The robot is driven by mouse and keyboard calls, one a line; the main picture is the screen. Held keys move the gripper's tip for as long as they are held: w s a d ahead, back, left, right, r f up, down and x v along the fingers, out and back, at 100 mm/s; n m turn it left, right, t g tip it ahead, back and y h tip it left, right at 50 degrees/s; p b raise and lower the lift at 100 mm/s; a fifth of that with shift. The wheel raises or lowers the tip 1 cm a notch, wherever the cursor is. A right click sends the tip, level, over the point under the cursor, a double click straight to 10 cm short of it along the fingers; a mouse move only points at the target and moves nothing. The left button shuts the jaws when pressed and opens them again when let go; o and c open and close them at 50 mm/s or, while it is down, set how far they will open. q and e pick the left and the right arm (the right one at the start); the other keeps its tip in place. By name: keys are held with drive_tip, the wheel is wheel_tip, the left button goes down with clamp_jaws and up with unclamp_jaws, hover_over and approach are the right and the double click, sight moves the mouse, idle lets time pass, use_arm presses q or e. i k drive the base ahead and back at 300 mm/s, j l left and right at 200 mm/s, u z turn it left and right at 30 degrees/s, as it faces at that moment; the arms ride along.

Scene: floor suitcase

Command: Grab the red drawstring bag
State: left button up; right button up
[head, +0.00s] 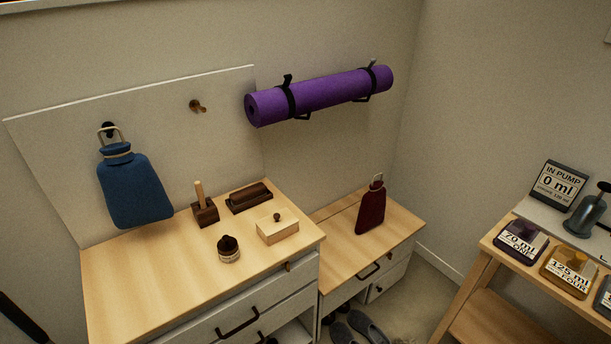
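The red drawstring bag (371,208) is dark red and stands upright, leaning a little, on the lower wooden cabinet top (342,244) in the middle right of the head view. A small loop shows at its neck. Neither of my grippers shows in the head view. Nothing is touching the bag, and its whole front is visible.
A taller cabinet (140,285) stands to the left, with a lidded box (277,228), a jar (228,249) and wooden items. A blue bag (134,190) hangs above it. A purple mat (320,95) hangs on the wall. A bottle table (489,244) stands right.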

sight(372, 207)
drive_tip(key=z, duration=0.65)
drive_tip(key=i+l+z, duration=0.25)
drive_tip(key=i, duration=0.15)
drive_tip(key=i+z, duration=0.3)
drive_tip(key=i, duration=0.15)
